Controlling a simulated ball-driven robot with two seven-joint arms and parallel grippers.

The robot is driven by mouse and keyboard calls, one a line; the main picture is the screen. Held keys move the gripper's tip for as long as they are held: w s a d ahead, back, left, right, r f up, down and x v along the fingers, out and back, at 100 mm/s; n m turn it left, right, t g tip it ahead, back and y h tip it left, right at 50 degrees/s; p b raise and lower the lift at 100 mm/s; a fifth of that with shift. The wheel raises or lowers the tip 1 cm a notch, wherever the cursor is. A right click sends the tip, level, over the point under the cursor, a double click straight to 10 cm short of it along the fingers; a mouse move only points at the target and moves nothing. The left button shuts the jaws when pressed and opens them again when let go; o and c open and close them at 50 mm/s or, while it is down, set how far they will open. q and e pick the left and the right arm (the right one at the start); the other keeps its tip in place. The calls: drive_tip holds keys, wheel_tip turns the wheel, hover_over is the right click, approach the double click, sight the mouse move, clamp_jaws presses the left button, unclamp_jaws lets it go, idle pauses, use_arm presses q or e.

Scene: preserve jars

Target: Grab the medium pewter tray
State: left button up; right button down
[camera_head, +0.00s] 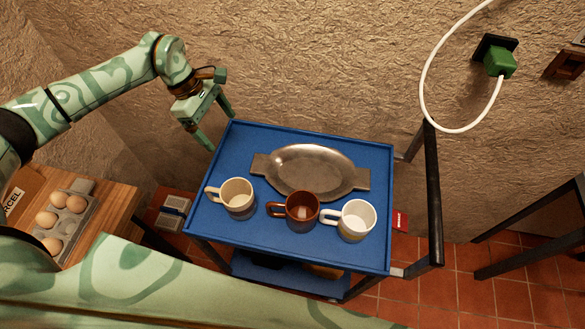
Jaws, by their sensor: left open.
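The medium pewter tray (312,165) is an oval, dull grey metal dish with flat handles at its left and right ends. It lies on the blue top of a cart (240,145), toward the back. A brown mug in front covers a little of its near rim. My left gripper (217,125) is open and empty, at the cart's back left corner, left of the tray and apart from it. My right gripper is not in the view.
A cream mug (238,198), a brown mug (302,211) and a white mug (355,219) stand in front of the tray. The cart has a raised rim and a black handle (433,195). A wall stands behind. Eggs (76,203) sit on a wooden surface at left.

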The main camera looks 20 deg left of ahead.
use_arm(q)
drive_tip(key=d+f, duration=0.1)
drive_tip(key=f, duration=0.2)
drive_tip(key=d+f+n+b, duration=0.1)
drive_tip(key=f, duration=0.3)
drive_tip(key=w+d+f+n, duration=0.1)
drive_tip(key=d+f, duration=0.1)
drive_tip(key=f, duration=0.1)
drive_tip(key=shift+w+f+t, duration=0.1)
drive_tip(key=shift+f+t, duration=0.1)
drive_tip(key=shift+t, duration=0.1)
drive_tip(key=b+x, duration=0.1)
drive_tip(key=x, duration=0.4)
drive_tip(key=shift+w, duration=0.1)
drive_tip(key=c, duration=1.3)
